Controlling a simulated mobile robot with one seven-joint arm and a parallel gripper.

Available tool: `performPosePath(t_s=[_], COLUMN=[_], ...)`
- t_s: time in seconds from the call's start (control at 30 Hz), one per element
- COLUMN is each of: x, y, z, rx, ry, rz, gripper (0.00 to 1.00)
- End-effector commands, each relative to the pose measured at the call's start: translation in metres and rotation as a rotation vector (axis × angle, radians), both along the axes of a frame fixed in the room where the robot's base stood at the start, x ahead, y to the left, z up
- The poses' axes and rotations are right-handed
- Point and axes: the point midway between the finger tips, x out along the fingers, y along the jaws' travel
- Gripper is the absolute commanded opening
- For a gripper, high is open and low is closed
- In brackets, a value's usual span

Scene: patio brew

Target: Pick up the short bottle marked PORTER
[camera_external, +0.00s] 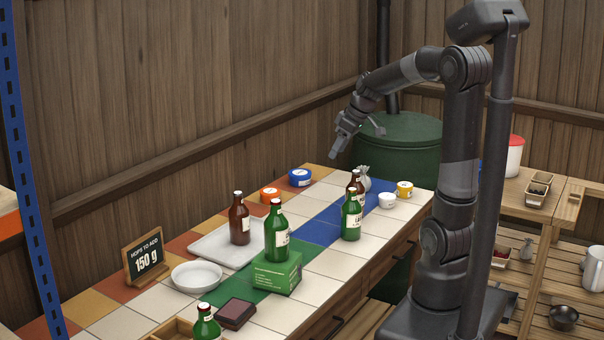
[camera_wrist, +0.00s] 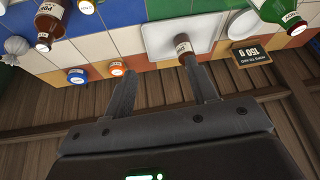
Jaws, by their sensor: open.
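Two brown bottles are in view. One brown bottle (camera_external: 240,220) stands on a pale tray (camera_external: 208,243); it also shows between my fingertips' directions in the wrist view (camera_wrist: 186,52), its label too small to read. The other brown bottle (camera_external: 356,183) stands partly behind a green bottle (camera_external: 351,218); in the wrist view (camera_wrist: 48,24) its label seems to begin with "POR". I cannot tell which is shorter. My gripper (camera_external: 335,155) is open and empty, high above the counter's far end; its two fingers show in the wrist view (camera_wrist: 164,82), apart from every bottle.
A green bottle (camera_external: 277,233) stands on a green box (camera_external: 270,274); another green bottle (camera_external: 206,324) is at the near end. A white bowl (camera_external: 197,276), a chalk sign (camera_external: 146,257), an orange tub (camera_external: 270,195), a blue tub (camera_external: 300,177) and a sack (camera_external: 364,177) are around.

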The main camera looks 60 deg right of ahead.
Motion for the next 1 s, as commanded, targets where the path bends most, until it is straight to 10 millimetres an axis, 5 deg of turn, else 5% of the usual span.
performPosePath(t_s=[0.23,0.5,0.7,1.0], x=[0.026,0.023,0.017,0.036], y=[-0.112,-0.218,-0.248,-0.246], z=[-0.041,-0.089,-0.105,-0.136], rx=[0.013,-0.005,-0.019,-0.018], ry=[-0.045,-0.114,-0.137,-0.137], rz=[0.015,0.027,0.033,0.036], gripper=[0.53,0.53,0.53,0.53])
